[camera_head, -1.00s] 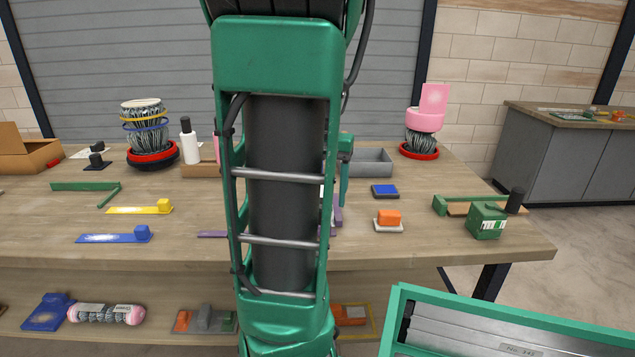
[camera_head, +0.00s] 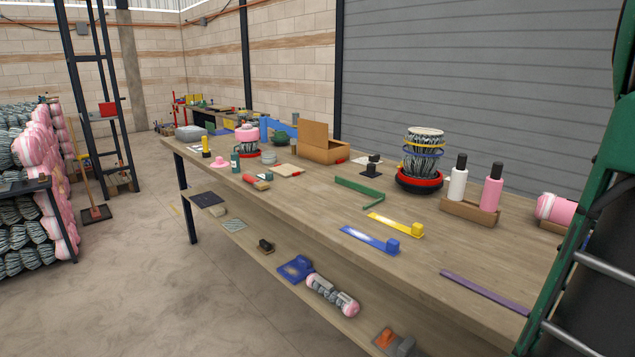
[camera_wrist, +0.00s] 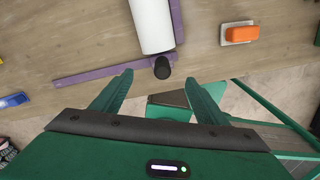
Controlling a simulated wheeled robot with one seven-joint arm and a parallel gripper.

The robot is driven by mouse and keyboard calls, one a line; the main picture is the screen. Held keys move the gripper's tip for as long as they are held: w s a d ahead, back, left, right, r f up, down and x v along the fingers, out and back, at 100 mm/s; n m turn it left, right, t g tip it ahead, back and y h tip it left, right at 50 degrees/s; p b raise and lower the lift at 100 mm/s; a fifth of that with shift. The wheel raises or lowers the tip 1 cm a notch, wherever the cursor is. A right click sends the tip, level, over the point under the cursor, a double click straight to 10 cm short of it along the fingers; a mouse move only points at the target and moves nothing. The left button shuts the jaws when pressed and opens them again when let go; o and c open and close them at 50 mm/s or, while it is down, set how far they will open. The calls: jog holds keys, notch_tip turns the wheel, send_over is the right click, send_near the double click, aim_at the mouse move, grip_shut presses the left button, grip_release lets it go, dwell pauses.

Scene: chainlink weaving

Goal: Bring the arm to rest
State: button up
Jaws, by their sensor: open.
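My gripper (camera_wrist: 158,78) shows in the wrist view with its two green fingers spread apart and nothing held between them. Below and ahead of it is a white cylinder (camera_wrist: 152,22) with a dark end piece (camera_wrist: 162,68) that lies near the fingertips in the picture; I cannot tell the gap in depth. My arm shows only in part at the right edge of the head view, and the gripper is outside that view.
The long wooden bench (camera_head: 300,215) holds a purple bar (camera_head: 485,291), a yellow tool (camera_head: 396,225), a blue tool (camera_head: 370,240), a white bottle (camera_head: 458,183) and a ringed patterned roll (camera_head: 423,155). An orange block (camera_wrist: 244,33) lies right in the wrist view.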

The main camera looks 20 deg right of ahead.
jog(key=w+a+f+m, duration=0.2)
jog(key=a+m, duration=0.6)
jog(key=w+a+f+m, duration=0.3)
jog(key=a+m, duration=0.5)
jog(key=w+a+f+m, duration=0.3)
jog(key=a+m, duration=0.5)
jog(key=a, duration=0.1)
jog(key=shift+m, duration=0.4)
jog(key=shift+d+f, duration=0.1)
jog(key=shift+c, duration=0.3)
